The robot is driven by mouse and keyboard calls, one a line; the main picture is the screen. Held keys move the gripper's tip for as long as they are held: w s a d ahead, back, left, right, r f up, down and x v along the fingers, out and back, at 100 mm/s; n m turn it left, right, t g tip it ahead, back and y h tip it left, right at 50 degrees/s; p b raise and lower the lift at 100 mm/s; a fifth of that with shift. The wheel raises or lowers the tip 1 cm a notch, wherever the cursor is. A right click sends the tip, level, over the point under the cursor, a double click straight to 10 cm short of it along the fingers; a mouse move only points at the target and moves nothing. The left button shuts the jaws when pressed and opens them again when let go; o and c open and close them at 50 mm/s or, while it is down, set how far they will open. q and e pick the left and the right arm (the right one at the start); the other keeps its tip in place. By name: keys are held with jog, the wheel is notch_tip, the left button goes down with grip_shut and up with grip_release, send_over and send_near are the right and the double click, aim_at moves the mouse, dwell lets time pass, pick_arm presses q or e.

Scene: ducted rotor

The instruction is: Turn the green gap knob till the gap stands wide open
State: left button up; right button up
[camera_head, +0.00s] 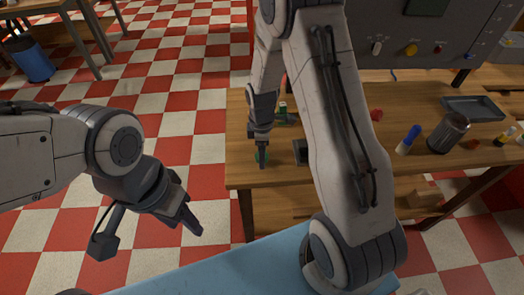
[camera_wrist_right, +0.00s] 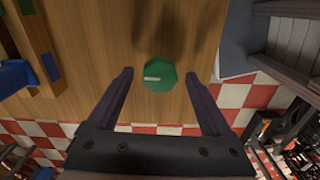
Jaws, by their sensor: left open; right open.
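The green gap knob (camera_wrist_right: 160,80) stands on the wooden table top, with a short white mark on its left part in the right wrist view. In the head view only a bit of green knob (camera_head: 261,155) shows beside the fingers near the table's left front corner. My right gripper (camera_wrist_right: 158,74) is open, with its two fingers on either side of the knob in that view and apart from it. In the head view my right gripper (camera_head: 249,154) points down at the table. My left gripper (camera_head: 148,238) is open and empty over the floor. I cannot make out the gap.
A grey panel with coloured knobs (camera_head: 411,50) stands at the back. A metal can (camera_head: 449,133), a blue-capped white marker-like item (camera_head: 408,140) and a dark tray (camera_head: 473,107) are on the table's right. My right arm hides the table's middle.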

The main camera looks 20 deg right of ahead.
jog(key=shift+c, duration=0.3)
grip_shut()
